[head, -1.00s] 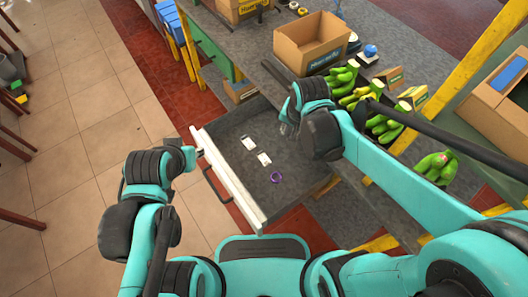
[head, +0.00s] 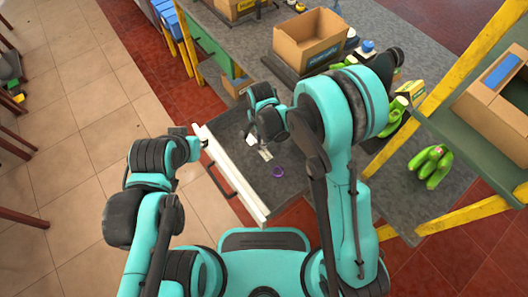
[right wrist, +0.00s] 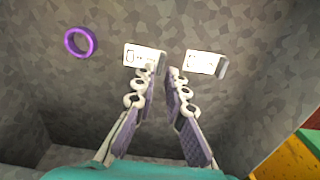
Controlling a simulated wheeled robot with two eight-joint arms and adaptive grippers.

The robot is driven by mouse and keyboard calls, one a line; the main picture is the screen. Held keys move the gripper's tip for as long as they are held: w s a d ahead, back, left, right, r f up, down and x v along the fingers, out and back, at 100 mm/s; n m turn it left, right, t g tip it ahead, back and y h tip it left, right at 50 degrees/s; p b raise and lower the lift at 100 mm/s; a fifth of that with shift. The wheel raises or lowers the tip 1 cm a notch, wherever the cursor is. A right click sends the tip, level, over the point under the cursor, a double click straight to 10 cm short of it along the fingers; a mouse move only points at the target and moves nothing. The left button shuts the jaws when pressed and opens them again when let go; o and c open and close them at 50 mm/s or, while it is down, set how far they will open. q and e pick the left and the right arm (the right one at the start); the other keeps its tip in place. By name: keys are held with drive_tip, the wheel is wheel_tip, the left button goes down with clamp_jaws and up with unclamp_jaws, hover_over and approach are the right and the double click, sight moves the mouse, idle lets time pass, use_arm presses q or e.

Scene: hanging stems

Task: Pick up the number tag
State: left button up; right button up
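Two small white tags with dark marks lie on the grey floor of an open drawer (head: 240,192). In the right wrist view one tag (right wrist: 144,59) is left of centre, the other tag (right wrist: 205,64) right of centre; their marks are too small to read. In the head view one tag (head: 265,153) shows and the other is mostly hidden by my right gripper (head: 252,138). In the right wrist view my right gripper (right wrist: 160,72) is open and empty, its fingertips between the tags. My left gripper (head: 184,132) is by the drawer's front; its fingers are unclear.
A purple ring (head: 278,171) lies in the drawer near the tags. The drawer walls stand around them. A cardboard box (head: 312,40) is on the workbench behind.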

sight(265, 153)
wheel_tip(265, 153, down, 4)
drive_tip(key=shift+b, duration=0.8)
clamp_jaws()
drive_tip(key=shift+r, duration=0.15)
